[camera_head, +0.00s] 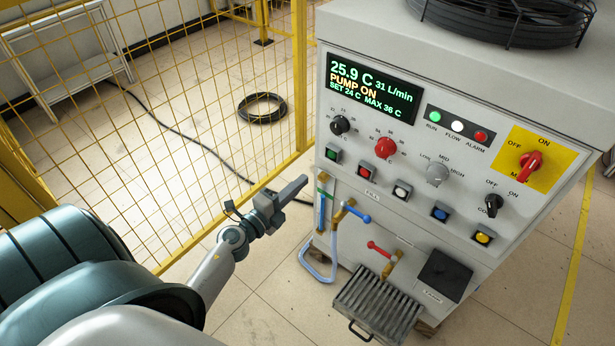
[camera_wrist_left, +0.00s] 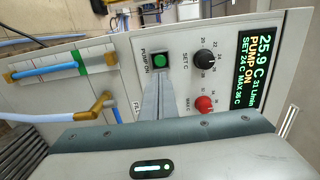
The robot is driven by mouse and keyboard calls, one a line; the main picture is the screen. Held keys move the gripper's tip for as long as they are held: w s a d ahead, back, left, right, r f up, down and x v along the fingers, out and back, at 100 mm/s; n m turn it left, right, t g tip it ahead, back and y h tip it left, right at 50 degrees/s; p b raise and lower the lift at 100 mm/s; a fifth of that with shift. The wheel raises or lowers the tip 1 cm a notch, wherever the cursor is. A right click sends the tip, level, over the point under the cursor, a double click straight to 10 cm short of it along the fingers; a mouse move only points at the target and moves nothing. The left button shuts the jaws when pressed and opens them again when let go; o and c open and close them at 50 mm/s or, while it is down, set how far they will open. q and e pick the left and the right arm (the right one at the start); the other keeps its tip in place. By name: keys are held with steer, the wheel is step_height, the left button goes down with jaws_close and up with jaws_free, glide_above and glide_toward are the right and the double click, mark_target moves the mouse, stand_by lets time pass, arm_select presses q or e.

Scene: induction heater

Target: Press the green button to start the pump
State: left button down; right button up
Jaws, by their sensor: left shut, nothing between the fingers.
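The green button (camera_head: 333,154) is at the left end of a row of square buttons on the white machine's front panel. In the left wrist view the green button (camera_wrist_left: 160,60) sits by a "PUMP ON" label. My left gripper (camera_head: 303,181) is shut and empty, to the left of and below the green button in the head view, apart from it. In the wrist view its closed fingers (camera_wrist_left: 157,88) point towards the button. The display (camera_head: 370,88) reads "PUMP ON", 25.9 C and 31 L/min. The green RUN lamp (camera_head: 435,116) looks lit. My right gripper is not in view.
Red, white, blue and yellow buttons continue along the row. Knobs sit above, and a yellow plate with a red switch (camera_head: 531,163) is at right. A blue-handled valve (camera_head: 356,213) and pale hose (camera_head: 318,270) are below. A yellow mesh fence (camera_head: 180,110) stands at left.

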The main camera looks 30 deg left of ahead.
arm_select(q)
steer(key=shift+s, duration=0.9)
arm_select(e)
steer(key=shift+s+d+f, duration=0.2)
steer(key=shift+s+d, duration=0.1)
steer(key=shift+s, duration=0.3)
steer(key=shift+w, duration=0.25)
arm_select(q)
steer(key=s+a+b, duration=0.1)
steer(key=s+b, duration=0.1)
steer(key=s, duration=0.9)
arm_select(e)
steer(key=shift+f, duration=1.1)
